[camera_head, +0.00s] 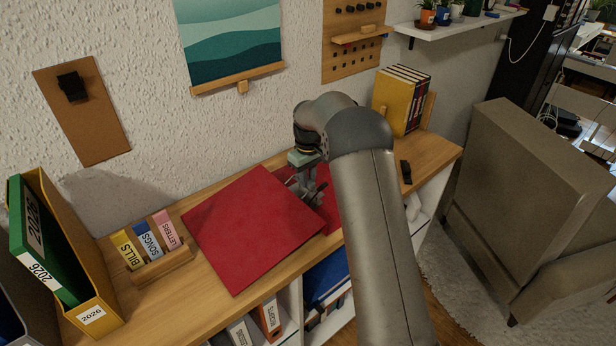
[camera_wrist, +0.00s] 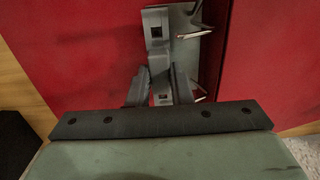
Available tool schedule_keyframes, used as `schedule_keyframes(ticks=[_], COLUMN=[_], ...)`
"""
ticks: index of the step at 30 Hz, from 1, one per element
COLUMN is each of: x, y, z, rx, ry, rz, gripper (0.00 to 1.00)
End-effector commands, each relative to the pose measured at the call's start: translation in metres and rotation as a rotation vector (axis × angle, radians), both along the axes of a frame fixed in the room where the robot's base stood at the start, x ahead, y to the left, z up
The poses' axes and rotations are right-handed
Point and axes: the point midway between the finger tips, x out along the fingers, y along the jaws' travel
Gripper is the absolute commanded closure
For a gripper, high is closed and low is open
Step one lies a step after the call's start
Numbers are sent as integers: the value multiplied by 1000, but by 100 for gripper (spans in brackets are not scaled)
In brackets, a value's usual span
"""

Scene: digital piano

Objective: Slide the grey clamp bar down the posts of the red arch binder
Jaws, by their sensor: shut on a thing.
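The red arch binder (camera_head: 252,222) lies open on the wooden top, its left cover flat. Its red inside also fills the wrist view (camera_wrist: 80,50). The grey clamp bar (camera_wrist: 157,52) runs up the middle of the wrist view, with two dark square holes. My gripper (camera_wrist: 160,83) is shut on the bar's lower part, a finger on either side. In the head view my gripper (camera_head: 305,188) is over the binder's middle, partly hidden by my arm. Shiny metal arch posts (camera_wrist: 194,35) show just right of the bar. I cannot tell how far down the posts the bar sits.
A wooden holder (camera_head: 160,268) with small labelled boxes stands left of the binder. A yellow box (camera_head: 95,305) with a green 2026 binder (camera_head: 45,235) is farther left. Upright books (camera_head: 398,100) stand at the back right. A small black object (camera_head: 405,172) lies right of my arm.

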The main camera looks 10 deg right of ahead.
Motion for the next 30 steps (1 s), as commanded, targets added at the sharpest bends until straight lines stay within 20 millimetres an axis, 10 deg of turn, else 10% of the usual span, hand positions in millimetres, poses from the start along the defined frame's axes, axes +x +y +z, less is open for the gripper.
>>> schedule_keyframes(ticks=[11, 12, 14, 30], x=[0, 0, 0, 0], y=[0, 0, 0, 0], z=[-2, -2, -2, -1], rx=[0, 0, 0, 0], ry=[0, 0, 0, 0], rz=[0, 0, 0, 0], gripper=[100, 73, 56, 56])
